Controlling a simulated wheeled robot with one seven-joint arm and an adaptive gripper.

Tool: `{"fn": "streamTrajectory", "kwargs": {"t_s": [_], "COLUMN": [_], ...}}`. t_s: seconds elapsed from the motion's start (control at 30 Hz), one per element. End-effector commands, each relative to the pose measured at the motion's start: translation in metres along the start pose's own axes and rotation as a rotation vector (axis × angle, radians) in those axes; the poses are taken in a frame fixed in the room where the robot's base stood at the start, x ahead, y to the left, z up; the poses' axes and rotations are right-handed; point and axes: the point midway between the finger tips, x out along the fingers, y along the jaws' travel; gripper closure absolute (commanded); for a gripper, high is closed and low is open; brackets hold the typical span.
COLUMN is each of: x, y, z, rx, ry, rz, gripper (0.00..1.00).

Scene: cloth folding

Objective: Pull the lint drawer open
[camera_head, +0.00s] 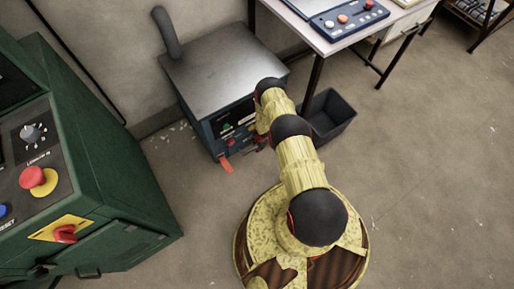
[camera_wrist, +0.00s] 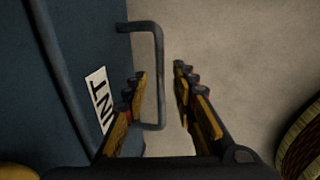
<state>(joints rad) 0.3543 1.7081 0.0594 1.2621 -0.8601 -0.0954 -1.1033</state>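The lint drawer (camera_wrist: 85,50) shows in the wrist view as a dark blue front at the left, with a white label (camera_wrist: 98,98) whose visible letters end in "NT". A dark bar handle (camera_wrist: 157,50) stands out from the blue front. My gripper (camera_wrist: 160,75) is open, with one finger on each side of the handle bar; I cannot tell whether either finger touches it. In the head view, the blue machine with a grey top (camera_head: 215,65) stands against the wall. My arm hides most of the drawer and the gripper there.
A green control cabinet (camera_head: 110,170) with knobs and a red button stands at the left. A dark bin (camera_head: 335,112) is right of the machine, beside a table (camera_head: 335,40) with a control box (camera_head: 350,17). An orange tag (camera_head: 225,164) hangs on the machine front.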

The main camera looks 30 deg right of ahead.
Motion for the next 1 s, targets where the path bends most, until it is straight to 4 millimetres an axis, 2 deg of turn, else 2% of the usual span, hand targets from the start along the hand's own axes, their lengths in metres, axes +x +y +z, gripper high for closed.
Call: {"fn": "streamTrajectory", "kwargs": {"t_s": [0.3,0.77,1.0], "x": [0.0009,0.001,0.0011], "y": [0.0003,0.0002,0.0001], "z": [0.0,0.0,0.0], "rx": [0.0,0.0,0.0], "ry": [0.0,0.0,0.0], "rz": [0.0,0.0,0.0], "gripper": [0.73,1.0,1.0]}}
